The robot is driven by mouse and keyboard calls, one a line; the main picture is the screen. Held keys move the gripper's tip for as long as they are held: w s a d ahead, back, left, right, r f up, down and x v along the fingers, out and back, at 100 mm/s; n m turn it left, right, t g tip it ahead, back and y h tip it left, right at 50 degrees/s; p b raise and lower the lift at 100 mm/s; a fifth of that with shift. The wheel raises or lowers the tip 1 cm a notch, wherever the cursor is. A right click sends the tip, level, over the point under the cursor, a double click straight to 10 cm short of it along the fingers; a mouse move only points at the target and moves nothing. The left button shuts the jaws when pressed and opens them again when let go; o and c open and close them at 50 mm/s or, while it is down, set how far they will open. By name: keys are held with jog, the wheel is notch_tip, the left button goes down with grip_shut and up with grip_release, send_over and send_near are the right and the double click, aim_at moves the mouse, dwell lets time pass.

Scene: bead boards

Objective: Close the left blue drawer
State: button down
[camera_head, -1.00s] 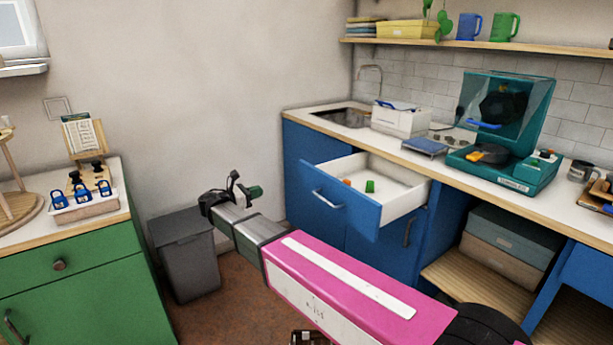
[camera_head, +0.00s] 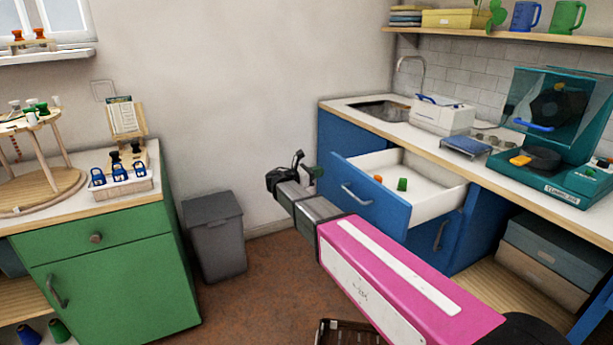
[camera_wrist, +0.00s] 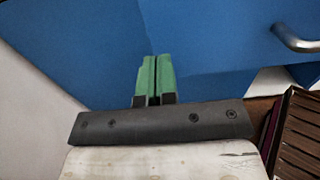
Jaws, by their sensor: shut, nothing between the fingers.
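The left blue drawer (camera_head: 370,201) stands pulled out from the blue counter in the head view, with a metal bar handle (camera_head: 356,194) on its front. Inside its white tray lie an orange spool (camera_head: 378,179) and a green spool (camera_head: 402,184). My gripper (camera_head: 316,173) is to the left of the drawer front in the head view. In the wrist view its green fingers (camera_wrist: 154,78) are together with nothing between them. Blue panels fill the space ahead of them, and a metal handle (camera_wrist: 296,40) shows at the upper right. I cannot tell whether the fingers touch the blue surface.
A grey bin (camera_head: 214,236) stands beside the green cabinet (camera_head: 110,268) at the left. A dark slatted crate (camera_head: 350,333) sits on the floor near my arm. Brown floor lies open between the bin and the blue cabinets.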

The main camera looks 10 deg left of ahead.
aim_at(331, 169)
jog(key=shift+x, duration=1.75)
jog(key=x, duration=2.9)
jog(key=shift+w+d, duration=0.25)
jog(key=shift+w, duration=0.1)
